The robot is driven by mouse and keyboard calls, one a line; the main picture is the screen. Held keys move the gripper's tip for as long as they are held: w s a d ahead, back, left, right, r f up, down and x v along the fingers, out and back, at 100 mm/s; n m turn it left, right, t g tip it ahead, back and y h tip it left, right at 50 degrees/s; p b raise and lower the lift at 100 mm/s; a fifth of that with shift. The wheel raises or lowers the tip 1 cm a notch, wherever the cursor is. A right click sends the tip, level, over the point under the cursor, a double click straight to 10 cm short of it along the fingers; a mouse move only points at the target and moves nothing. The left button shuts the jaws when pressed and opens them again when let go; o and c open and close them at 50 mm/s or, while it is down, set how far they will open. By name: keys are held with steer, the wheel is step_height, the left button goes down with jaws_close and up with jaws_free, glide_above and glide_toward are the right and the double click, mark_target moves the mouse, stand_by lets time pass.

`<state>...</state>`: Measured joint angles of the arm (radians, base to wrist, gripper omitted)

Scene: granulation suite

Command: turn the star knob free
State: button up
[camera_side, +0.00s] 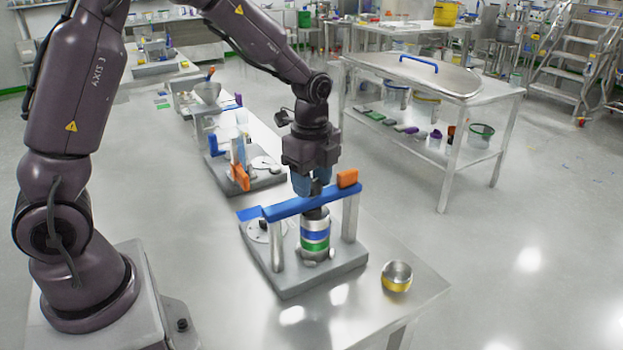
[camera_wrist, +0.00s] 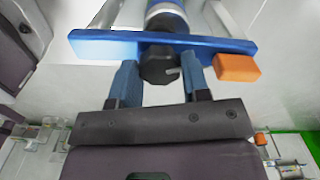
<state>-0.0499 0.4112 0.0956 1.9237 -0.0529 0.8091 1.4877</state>
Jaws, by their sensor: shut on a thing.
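The star knob (camera_wrist: 158,66) is black and sits on the blue crossbar (camera_wrist: 105,43) of a clamp stand. In the side view the crossbar (camera_side: 300,203) lies across two metal posts. My gripper (camera_wrist: 160,82) has its blue fingers on both sides of the knob and is shut on it. In the side view my gripper (camera_side: 314,183) points down above the crossbar, and its fingers mostly hide the knob. Below the bar stands a metal cylinder with blue and green bands (camera_side: 315,237). An orange block (camera_side: 347,178) sits at the right end of the crossbar.
The grey base plate (camera_side: 320,275) carries the stand, with a round disc (camera_side: 265,230) on its left. A small metal cup with a yellow band (camera_side: 397,277) stands to the right. A second fixture with an orange part (camera_side: 238,177) stands behind. The table front edge is close.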

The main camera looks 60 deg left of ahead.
steer(key=n, duration=0.4)
steer(key=shift+n, duration=0.3)
steer(key=n, duration=0.3)
steer(key=shift+n, duration=0.4)
steer(key=n, duration=0.7)
steer(key=shift+r, duration=0.1)
steer(key=n, duration=0.3)
steer(key=shift+n, duration=0.4)
steer(key=n, duration=0.4)
steer(key=shift+a, duration=0.1)
steer(key=n, duration=0.4)
steer(key=shift+n, duration=1.9)
steer(key=o, duration=0.9)
